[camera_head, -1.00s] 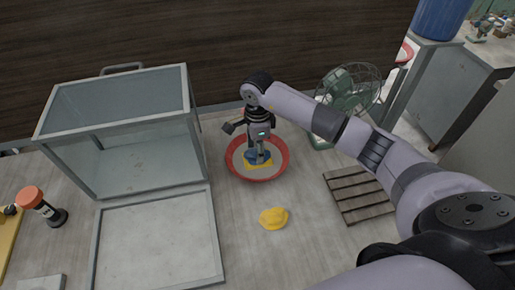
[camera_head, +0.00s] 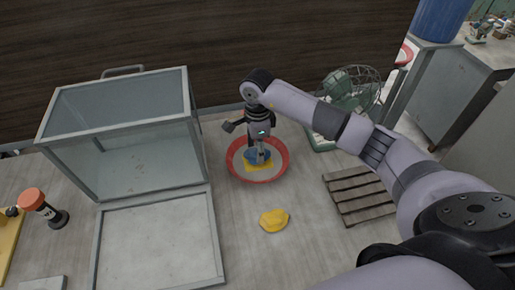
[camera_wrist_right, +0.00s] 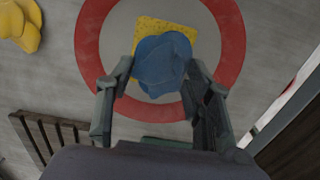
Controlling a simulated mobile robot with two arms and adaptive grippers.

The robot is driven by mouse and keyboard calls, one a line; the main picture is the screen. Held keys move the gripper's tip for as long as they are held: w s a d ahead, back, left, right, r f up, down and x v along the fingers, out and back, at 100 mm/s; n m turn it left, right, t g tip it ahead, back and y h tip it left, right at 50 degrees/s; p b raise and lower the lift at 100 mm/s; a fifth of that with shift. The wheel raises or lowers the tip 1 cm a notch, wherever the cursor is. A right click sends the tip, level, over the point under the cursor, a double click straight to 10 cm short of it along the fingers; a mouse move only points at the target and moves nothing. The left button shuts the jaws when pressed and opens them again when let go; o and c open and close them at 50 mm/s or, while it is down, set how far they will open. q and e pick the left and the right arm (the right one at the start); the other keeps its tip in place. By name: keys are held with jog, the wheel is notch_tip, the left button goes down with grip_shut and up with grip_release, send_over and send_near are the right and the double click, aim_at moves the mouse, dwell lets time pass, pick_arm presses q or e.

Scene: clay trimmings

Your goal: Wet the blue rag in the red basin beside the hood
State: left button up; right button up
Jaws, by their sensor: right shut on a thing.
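The red basin (camera_head: 283,164) stands on the table just right of the glass hood (camera_head: 128,140); its red rim and grey inside also show in the right wrist view (camera_wrist_right: 88,45). My right gripper (camera_head: 259,152) reaches down over the basin and is shut on the blue rag (camera_wrist_right: 162,64). The bunched rag also shows in the head view (camera_head: 256,155), low inside the rim. A yellow sponge (camera_wrist_right: 150,24) lies in the basin under or behind the rag. I cannot tell whether the rag touches the sponge or any water. My left gripper is not in view.
A yellow cloth (camera_head: 273,220) lies in front of the basin. A wooden slatted rack (camera_head: 358,195) and a green fan (camera_head: 347,92) are to the right. The hood's flat front panel (camera_head: 157,245) and an orange-topped tool (camera_head: 42,205) are to the left.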

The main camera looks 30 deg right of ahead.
jog(key=shift+r+p, duration=1.25)
jog(key=shift+r, duration=1.5)
